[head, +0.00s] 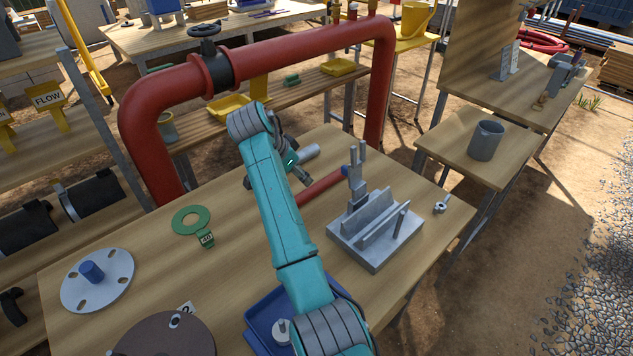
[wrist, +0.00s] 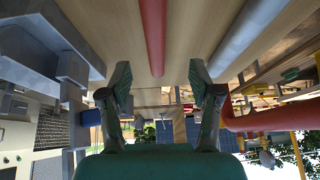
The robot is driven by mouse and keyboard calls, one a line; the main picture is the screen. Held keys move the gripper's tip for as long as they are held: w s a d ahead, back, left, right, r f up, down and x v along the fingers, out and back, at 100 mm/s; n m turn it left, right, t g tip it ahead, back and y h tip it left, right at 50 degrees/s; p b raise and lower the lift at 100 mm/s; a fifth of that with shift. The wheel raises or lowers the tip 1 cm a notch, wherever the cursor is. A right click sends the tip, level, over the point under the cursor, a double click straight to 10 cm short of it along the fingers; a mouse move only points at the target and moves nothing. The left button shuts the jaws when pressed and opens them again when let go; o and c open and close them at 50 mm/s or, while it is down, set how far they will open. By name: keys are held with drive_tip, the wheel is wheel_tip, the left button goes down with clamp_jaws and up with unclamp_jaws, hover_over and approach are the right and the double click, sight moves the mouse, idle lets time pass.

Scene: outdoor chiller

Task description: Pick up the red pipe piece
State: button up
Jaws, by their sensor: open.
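The red pipe piece (head: 320,187) lies on the wooden workbench, partly hidden by my arm on its left and close to the grey fixture on its right. In the wrist view the red pipe piece (wrist: 152,35) runs down from the top edge, its end in line with the gap between my fingers. My gripper (head: 300,170) is open and empty, just beyond the red piece in the head view. In the wrist view my gripper (wrist: 160,84) shows both fingers spread apart, with nothing between them.
A grey metal fixture (head: 375,240) with upright plates stands right of the red piece. A grey pipe (head: 309,152) lies behind; it also shows in the wrist view (wrist: 250,40).

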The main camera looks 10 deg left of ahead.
sight(314, 186)
drive_tip(key=shift+w+d+r, duration=0.1)
drive_tip(key=shift+w+r, duration=0.05)
drive_tip(key=shift+r, duration=0.1)
drive_tip(key=shift+w+d+f+h, duration=0.1)
drive_tip(key=shift+d+f+h, duration=0.05)
drive_tip(key=shift+f+h, duration=0.15)
drive_tip(key=x, duration=1)
drive_tip(key=shift+s, duration=0.2)
drive_tip(key=shift+c, duration=0.2)
clamp_jaws()
